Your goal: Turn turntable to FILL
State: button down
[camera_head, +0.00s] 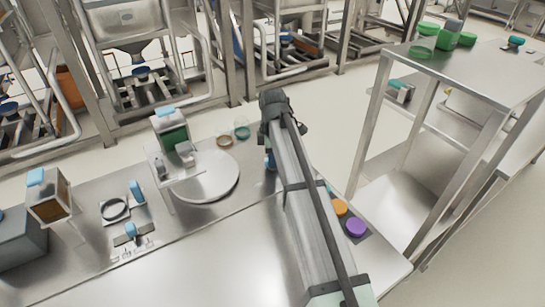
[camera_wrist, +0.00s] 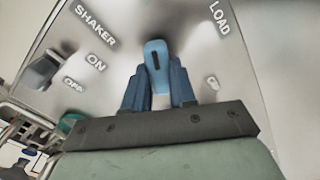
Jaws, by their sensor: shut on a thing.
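In the wrist view, a light blue knob (camera_wrist: 155,50) with a dark slot line stands on a grey metal panel (camera_wrist: 150,18). My gripper (camera_wrist: 160,70) has its two blue fingers shut on the knob, one on each side. The slot end of the knob points to the top of the picture. The word LOAD shows to the upper right of the knob; no FILL label is readable. In the head view, the round metal turntable (camera_head: 208,184) lies flat on the bench. My arm hides most of my gripper and the knob there.
In the wrist view, a grey switch (camera_wrist: 42,70) sits left on the panel near SHAKER, ON and OFF. In the head view, a dispenser (camera_head: 171,131) stands behind the turntable. Orange and purple round pieces (camera_head: 355,227) lie right of my arm. A metal shelf (camera_head: 470,72) stands right.

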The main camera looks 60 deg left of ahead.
jog(key=shift+n, duration=0.3)
dwell(0.4)
jog(key=c, duration=0.9)
grip_release()
notch_tip(320, 180, up, 14)
jog(key=shift+f, duration=0.1)
